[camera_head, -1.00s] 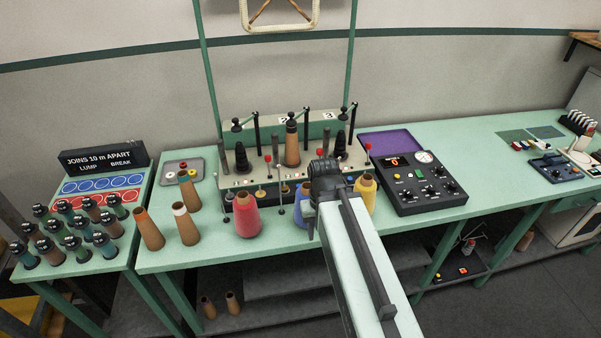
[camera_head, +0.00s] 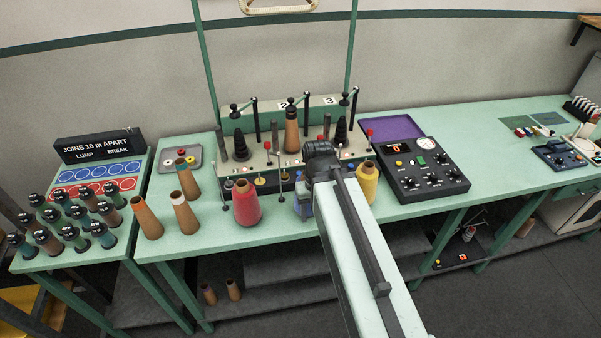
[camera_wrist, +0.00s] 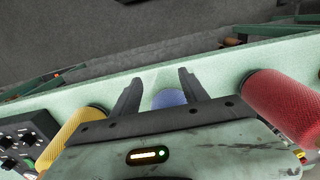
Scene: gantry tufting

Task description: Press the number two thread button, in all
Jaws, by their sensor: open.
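The threading machine (camera_head: 235,174) stands at the back of the green bench, with "2" and "3" plates on its top rail. The "2" plate (camera_head: 283,105) is above a station with a tan cone (camera_head: 291,135). Small knobs line the machine's front, but I cannot tell which is the number two thread button; my arm covers part of that front. My gripper (camera_wrist: 159,78) is open and empty in the wrist view, pointing down over the bench's front. A blue cone (camera_wrist: 169,98) shows between its fingers. In the head view my arm hides the fingers.
A red cone (camera_head: 246,203) and a yellow cone (camera_head: 366,184) stand on either side of my arm. A black control box (camera_head: 420,172) with a red display is to the right. Tan cones and a spool rack stand left. Bench between box and far-right devices is clear.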

